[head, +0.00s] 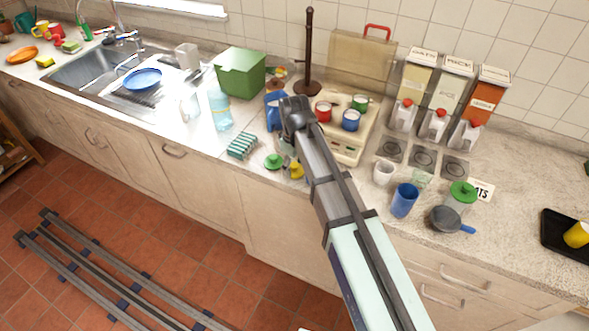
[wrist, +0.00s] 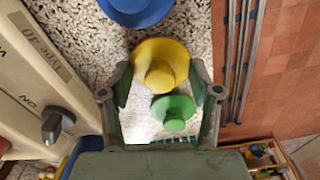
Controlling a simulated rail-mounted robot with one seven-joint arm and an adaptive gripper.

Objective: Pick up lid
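A yellow lid (head: 297,171) with a round knob lies on the counter near its front edge. A green lid (head: 273,161) with a knob lies beside it. In the wrist view the yellow lid (wrist: 160,65) shows between my gripper's (wrist: 160,82) spread fingers, near the tips. The green lid (wrist: 173,112) shows lower, also between the fingers. My gripper is open and holds nothing; I cannot tell its exact height above the lids. In the head view my own arm mostly hides it.
A cream stove (head: 345,143) with red, blue and green mugs stands close behind the lids. A teal-striped rack (head: 242,146) lies to their left. A blue round thing (wrist: 135,8) shows at the wrist view's top. A blue cup (head: 404,201) and grey pan (head: 446,219) stand right.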

